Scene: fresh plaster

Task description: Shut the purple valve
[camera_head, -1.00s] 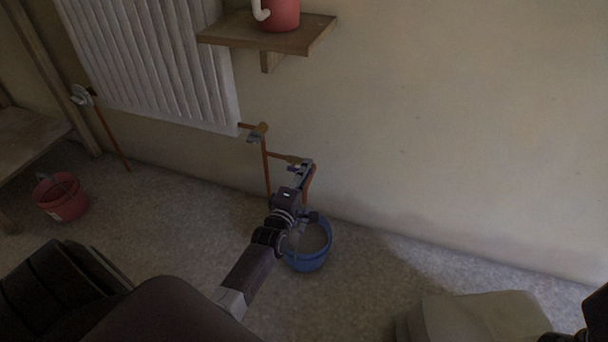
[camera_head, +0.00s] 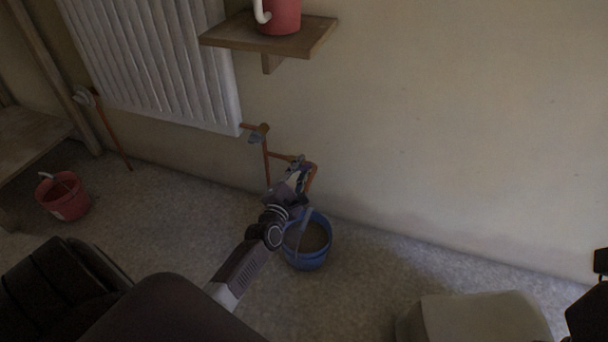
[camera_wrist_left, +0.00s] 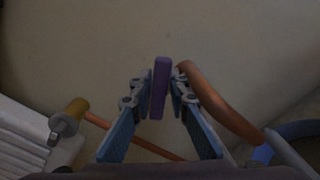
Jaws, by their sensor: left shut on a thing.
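The purple valve's handle (camera_wrist_left: 160,88) is a narrow upright bar in the left wrist view. My left gripper (camera_wrist_left: 161,82) has its blue-padded fingers on either side of this bar and is shut on it. In the head view my left gripper (camera_head: 300,181) is at the copper pipe (camera_head: 312,176) low on the wall and hides most of the valve. The pipe curves down right of the handle. A pale streak (camera_wrist_left: 288,152) runs from its end toward a blue bucket. Dark parts of my right arm show at the right edge; its jaws cannot be made out.
The blue bucket (camera_head: 306,262) stands on the floor below the pipe. Another fitting (camera_head: 257,132) sits left, under the white radiator (camera_head: 160,62). A wooden shelf (camera_head: 265,35) with a red pot is above. A pale block (camera_head: 480,318) stands at front right. A red bucket (camera_head: 66,203) is left.

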